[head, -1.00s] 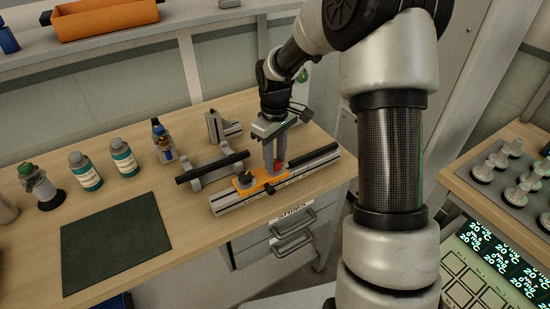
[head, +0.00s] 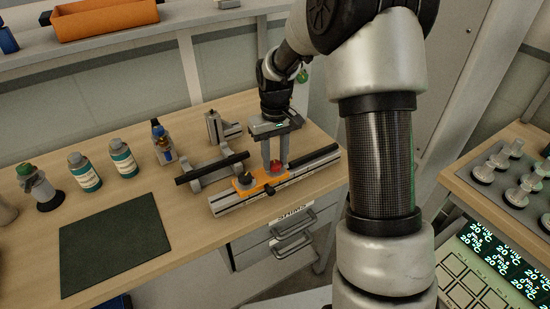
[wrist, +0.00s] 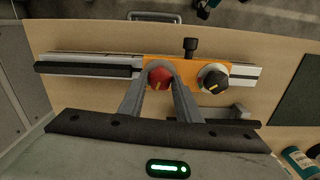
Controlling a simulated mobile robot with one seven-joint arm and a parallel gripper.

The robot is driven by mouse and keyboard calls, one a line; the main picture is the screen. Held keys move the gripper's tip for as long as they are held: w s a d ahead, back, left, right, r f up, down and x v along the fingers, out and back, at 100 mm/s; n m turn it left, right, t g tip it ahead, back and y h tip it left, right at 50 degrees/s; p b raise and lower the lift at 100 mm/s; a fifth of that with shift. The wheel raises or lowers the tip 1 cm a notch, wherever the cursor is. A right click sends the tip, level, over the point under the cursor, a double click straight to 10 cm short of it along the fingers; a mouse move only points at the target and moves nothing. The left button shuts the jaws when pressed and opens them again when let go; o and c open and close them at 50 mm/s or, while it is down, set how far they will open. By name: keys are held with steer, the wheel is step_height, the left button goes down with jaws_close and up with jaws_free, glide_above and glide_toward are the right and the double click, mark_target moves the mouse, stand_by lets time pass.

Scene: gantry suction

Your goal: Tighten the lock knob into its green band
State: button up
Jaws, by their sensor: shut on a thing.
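An orange carriage (head: 261,183) sits on a pale slotted rail (head: 231,201) at the bench's front right. A red knob (head: 276,166) stands on the carriage, and it also shows in the wrist view (wrist: 160,77) with a pale pointer line. My gripper (head: 275,163) points down with one finger on each side of the red knob and is shut on it. A black knob (wrist: 213,78) with a pale mark sits beside it on the carriage, apart from my fingers.
A dark bar on grey supports (head: 212,168) lies just behind the rail. A grey angle bracket (head: 221,127), several bottles (head: 124,158) and a dark green mat (head: 114,243) are also on the bench. A small black screw (wrist: 190,46) sticks out of the carriage's edge.

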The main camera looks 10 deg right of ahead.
mark_target(275, 163)
steer(key=o, duration=1.1)
steer(key=shift+c, duration=0.2)
step_height(275, 163, up, 18)
steer(key=p, duration=0.1)
steer(key=shift+f, duration=0.25)
steer(key=shift+a, duration=0.1)
